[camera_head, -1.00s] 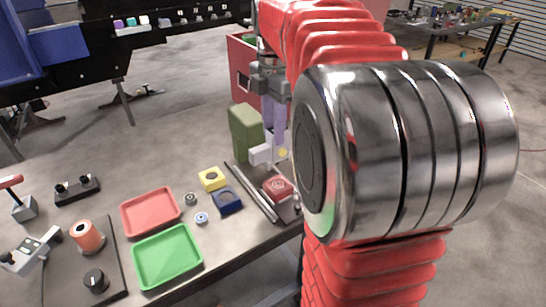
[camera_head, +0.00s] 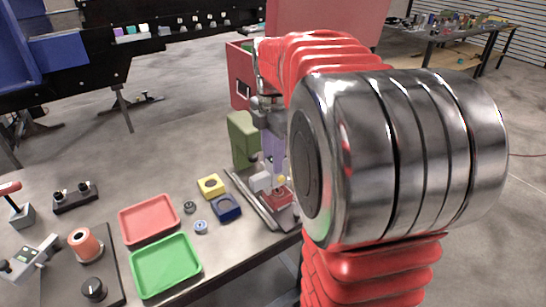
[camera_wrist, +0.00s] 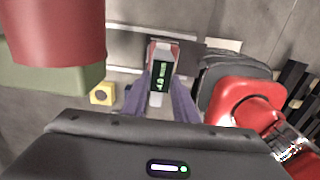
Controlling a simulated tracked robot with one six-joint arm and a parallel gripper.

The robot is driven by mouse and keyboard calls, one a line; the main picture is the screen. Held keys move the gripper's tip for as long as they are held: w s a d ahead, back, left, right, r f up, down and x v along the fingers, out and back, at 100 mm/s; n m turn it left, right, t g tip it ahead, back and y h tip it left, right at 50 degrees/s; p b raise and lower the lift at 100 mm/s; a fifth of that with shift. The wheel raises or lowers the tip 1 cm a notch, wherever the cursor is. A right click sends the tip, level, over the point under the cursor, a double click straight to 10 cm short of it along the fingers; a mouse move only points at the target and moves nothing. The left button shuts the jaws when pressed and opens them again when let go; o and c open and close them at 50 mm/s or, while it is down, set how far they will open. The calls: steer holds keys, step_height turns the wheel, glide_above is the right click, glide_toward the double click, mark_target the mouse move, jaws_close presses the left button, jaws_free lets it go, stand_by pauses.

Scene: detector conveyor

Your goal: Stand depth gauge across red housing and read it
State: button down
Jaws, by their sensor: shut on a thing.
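The depth gauge (camera_head: 261,182) is a pale block with a yellow spot, upright between the purple fingers of my gripper (camera_head: 274,168). My gripper is shut on it. The red housing (camera_head: 281,199) is directly below the gauge, near the table's right edge; I cannot tell whether they touch. In the wrist view the gauge (camera_wrist: 159,82) shows a lit green display, its digits turned sideways and too small to read surely. Red parts of the housing (camera_wrist: 151,54) show at its sides. My large metal arm joint hides the area right of the housing in the head view.
A dark metal rail (camera_head: 249,201) lies left of the housing. A yellow block (camera_head: 211,187) and blue block (camera_head: 227,208) stand further left, then a red tray (camera_head: 149,218) and green tray (camera_head: 166,265). A tall green block (camera_head: 242,138) stands behind my gripper.

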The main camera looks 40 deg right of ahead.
steer(key=shift+f, duration=0.45)
steer(key=c, duration=1.4)
jaws_free()
steer(key=shift+f, duration=0.1)
step_height(320, 180, up, 13)
